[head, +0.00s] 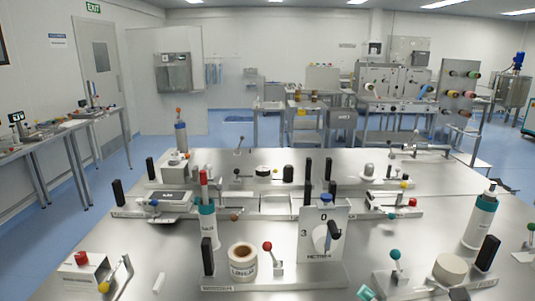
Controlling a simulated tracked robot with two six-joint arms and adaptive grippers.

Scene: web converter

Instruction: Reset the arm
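Neither of my grippers shows in the head view. Several small hand levers with ball knobs stand on the steel table (190,270). One has a red knob (268,247) and stands upright near the front middle. One has a teal knob (396,255) at the front right. A red-and-yellow-knobbed unit (86,271) sits at the front left. I cannot tell which of these, if any, is the arm named in the task.
A white roll (243,262) and a teal-labelled bottle (206,221) stand at front middle. Another bottle (481,217) stands at the right. Upright black handles (487,253) edge the fixtures. A side bench (50,133) runs along the left wall. Blue floor (145,160) is clear at the left.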

